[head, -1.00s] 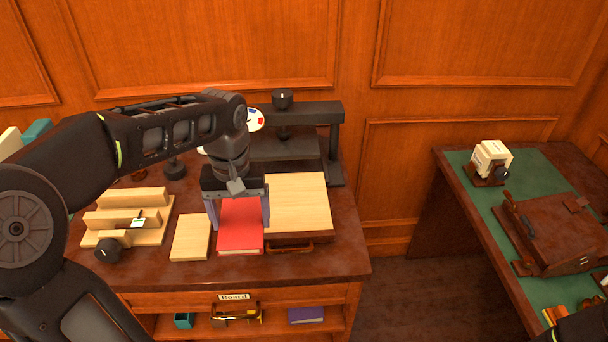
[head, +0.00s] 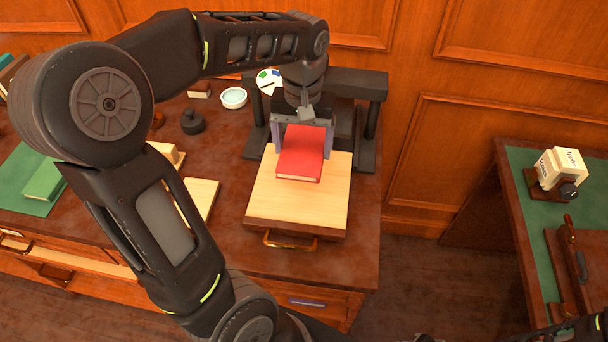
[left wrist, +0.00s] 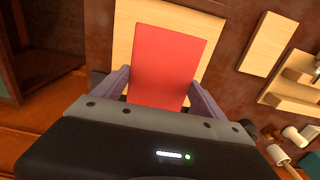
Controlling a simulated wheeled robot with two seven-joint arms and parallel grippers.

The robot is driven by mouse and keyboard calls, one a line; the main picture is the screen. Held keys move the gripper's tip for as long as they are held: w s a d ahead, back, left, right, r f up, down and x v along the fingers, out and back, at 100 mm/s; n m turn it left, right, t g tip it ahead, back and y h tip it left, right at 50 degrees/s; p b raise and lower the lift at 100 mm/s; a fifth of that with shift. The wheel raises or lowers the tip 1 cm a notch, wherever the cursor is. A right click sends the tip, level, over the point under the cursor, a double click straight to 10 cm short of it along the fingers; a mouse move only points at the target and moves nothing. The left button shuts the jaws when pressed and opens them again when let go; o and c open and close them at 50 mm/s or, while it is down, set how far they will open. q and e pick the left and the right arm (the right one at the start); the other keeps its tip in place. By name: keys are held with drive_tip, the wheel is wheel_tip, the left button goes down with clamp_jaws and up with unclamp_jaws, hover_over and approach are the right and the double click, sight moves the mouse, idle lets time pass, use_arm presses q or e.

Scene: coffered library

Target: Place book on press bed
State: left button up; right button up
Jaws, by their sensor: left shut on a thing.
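The red book (head: 301,158) is held between the two fingers of my left gripper (head: 303,148), which is shut on its sides. The book is over the pale wooden press bed (head: 320,205), with its front edge toward the bed's brass handle (head: 290,241). I cannot tell whether the book touches the bed or hangs just above it. In the left wrist view the book (left wrist: 168,55) lies between the fingers, with the pale bed (left wrist: 124,35) behind it. The dark press frame (head: 362,88) stands behind, partly hidden by my arm. My right gripper is not in view.
A pale board (head: 203,196) lies left of the bed, partly hidden by my left arm. A white bowl (head: 233,97) and a dark knob-topped weight (head: 192,121) stand farther back. A green book (head: 44,180) lies at the left. A second desk (head: 520,205) stands at the right.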

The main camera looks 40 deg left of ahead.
sight(303, 149)
use_arm(q)
wheel_tip(303, 149, down, 5)
drive_tip(key=shift+f, duration=0.15)
drive_tip(key=shift+f, duration=0.1)
drive_tip(key=shift+f+p, duration=0.35)
drive_tip(key=shift+f, duration=1.4)
drive_tip(key=shift+s, duration=0.1)
drive_tip(key=shift+f, duration=0.2)
drive_tip(key=o, duration=1.4)
drive_tip(key=shift+r, duration=0.1)
wheel_tip(303, 149, up, 12)
drive_tip(key=shift+r+b, duration=0.15)
drive_tip(key=shift+b, duration=0.4)
